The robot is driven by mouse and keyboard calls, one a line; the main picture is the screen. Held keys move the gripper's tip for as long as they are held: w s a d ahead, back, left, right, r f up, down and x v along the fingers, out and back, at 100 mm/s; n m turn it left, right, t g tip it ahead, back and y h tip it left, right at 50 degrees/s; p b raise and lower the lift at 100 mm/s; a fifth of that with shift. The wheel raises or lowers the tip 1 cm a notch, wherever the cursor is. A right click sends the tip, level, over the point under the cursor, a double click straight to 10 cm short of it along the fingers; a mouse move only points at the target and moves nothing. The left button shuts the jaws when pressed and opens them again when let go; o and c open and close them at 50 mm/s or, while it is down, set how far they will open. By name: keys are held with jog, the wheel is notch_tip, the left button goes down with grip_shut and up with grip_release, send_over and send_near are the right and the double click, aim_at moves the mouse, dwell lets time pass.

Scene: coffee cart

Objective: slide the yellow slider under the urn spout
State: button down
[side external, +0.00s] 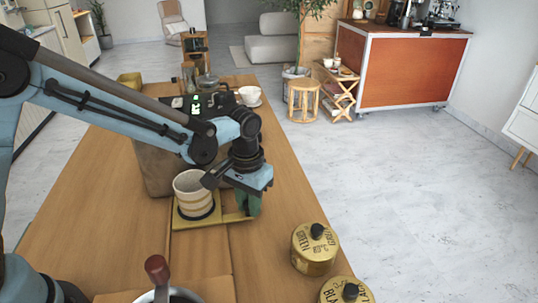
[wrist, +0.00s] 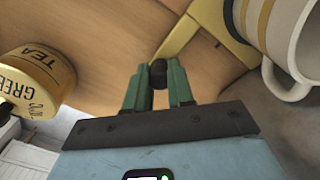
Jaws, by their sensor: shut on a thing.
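The yellow slider (side external: 183,222) lies flat on the wooden table, with a white and tan striped cup (side external: 193,190) standing upright on it. A yellow bar sticks out from its right side. In the wrist view the slider (wrist: 176,36) and the cup (wrist: 297,35) with its handle are at the upper right. My gripper (wrist: 157,82) has its green fingers closed around a black knob (wrist: 158,68) at the bar's end; in the side view it (side external: 249,203) is pointed down there. A dark-topped, brown-grey body (side external: 153,172), perhaps the urn, stands behind the cup. I cannot make out a spout.
Two gold tea tins stand at the right table edge, one marked GREEN (side external: 314,252). A red-brown handle (side external: 157,269) rises at the front. A white cup (side external: 249,95) and glassware stand at the back. Bare wood lies left of the slider.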

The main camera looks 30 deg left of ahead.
jog(key=shift+w+a, duration=0.25)
jog(key=shift+a, duration=0.05)
jog(key=c, duration=1)
grip_release()
jog(key=shift+d, duration=0.1)
jog(key=shift+s+r, duration=0.1)
jog(key=shift+r, duration=0.35)
notch_tip(320, 180, up, 11)
jog(key=shift+r, duration=0.1)
